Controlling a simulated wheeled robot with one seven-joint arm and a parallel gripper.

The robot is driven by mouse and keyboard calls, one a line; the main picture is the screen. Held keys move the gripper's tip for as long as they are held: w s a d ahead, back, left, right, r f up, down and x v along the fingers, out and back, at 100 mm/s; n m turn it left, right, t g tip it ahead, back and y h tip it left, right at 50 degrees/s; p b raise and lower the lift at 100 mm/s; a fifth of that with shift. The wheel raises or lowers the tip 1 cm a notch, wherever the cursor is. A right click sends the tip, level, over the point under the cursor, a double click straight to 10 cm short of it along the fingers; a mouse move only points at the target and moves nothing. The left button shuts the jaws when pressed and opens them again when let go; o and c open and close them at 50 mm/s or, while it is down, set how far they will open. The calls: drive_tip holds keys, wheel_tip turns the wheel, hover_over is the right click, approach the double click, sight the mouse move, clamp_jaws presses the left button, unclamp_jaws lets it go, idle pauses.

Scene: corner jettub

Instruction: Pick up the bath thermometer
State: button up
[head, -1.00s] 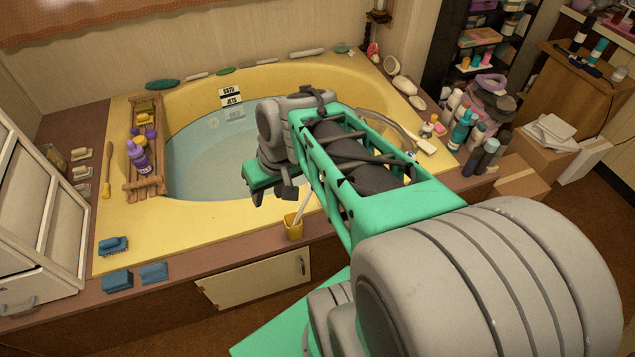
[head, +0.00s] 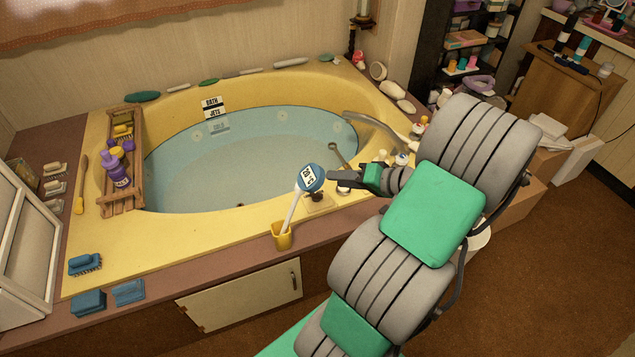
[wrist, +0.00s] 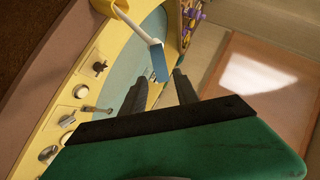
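The bath thermometer (head: 311,177) has a round blue head with a white face reading about 20 °C, on a white stick. It stands tilted in a yellow cup (head: 282,237) at the tub's front rim. My gripper (head: 332,177) is just right of the blue head in the head view. In the wrist view my gripper (wrist: 160,76) is open, with two dark fingers apart. The thermometer head (wrist: 159,60) shows edge-on in the gap at the fingertips. I cannot tell whether it touches a finger.
The yellow corner tub (head: 95,220) is full of water. A tap (head: 375,128) and knobs (wrist: 81,91) line its right front rim. A wooden rack (head: 122,205) with purple bottles lies on the left rim.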

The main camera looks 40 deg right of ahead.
drive_tip(key=b+x, duration=0.1)
drive_tip(key=x, duration=0.5)
drive_tip(key=shift+s, duration=0.1)
clamp_jaws()
idle(0.7)
wheel_tip(320, 180, up, 12)
drive_tip(key=p, duration=0.9)
hover_over(322, 179)
drive_tip(key=shift+s+d, duration=0.2)
